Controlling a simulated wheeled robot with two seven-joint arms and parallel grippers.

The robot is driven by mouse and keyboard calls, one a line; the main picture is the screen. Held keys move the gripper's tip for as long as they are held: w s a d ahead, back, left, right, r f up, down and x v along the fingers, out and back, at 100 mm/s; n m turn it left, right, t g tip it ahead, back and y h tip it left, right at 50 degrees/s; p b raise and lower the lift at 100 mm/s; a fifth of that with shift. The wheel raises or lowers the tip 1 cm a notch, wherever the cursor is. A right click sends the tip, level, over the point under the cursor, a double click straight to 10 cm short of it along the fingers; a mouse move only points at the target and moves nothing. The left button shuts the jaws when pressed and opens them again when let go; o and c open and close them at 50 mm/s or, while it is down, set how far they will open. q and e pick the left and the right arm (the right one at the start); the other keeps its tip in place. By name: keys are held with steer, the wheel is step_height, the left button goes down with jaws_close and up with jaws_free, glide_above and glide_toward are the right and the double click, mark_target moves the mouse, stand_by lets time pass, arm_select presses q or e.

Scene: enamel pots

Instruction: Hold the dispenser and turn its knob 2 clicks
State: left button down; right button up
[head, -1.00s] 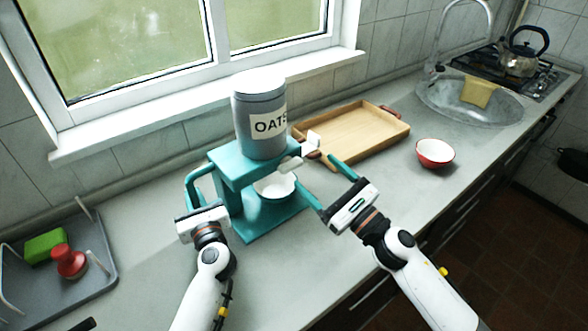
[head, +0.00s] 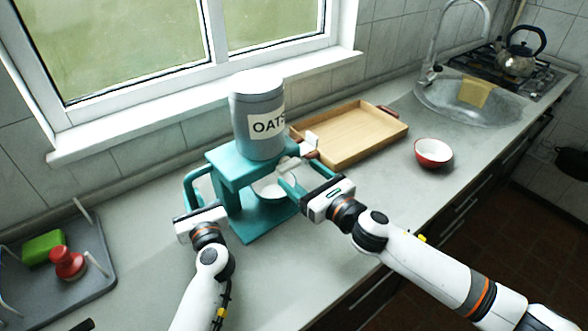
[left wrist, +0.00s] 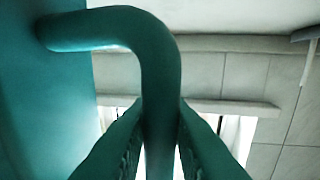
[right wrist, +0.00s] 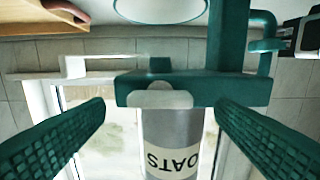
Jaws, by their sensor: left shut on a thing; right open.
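The dispenser is a teal stand (head: 232,168) with a grey canister (head: 258,125) labelled OATS on top. Its white knob (right wrist: 160,98) is on the stand's front; in the head view it is partly hidden by my right gripper. My left gripper (head: 194,208) is shut on the dispenser's teal side handle (left wrist: 160,80), with a finger on each side of it. My right gripper (head: 296,172) is open in front of the knob. In the right wrist view its fingers are spread to either side of the knob, apart from it.
A white bowl (head: 268,189) sits under the canister on the stand. A wooden tray (head: 355,138) lies behind right, with a red bowl (head: 433,153) beyond. A grey rack (head: 75,290) with a green sponge (head: 43,247) and red-handled item (head: 68,263) is at left.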

mark_target(292, 168)
steer(key=shift+x, duration=1.65)
steer(key=c, duration=1)
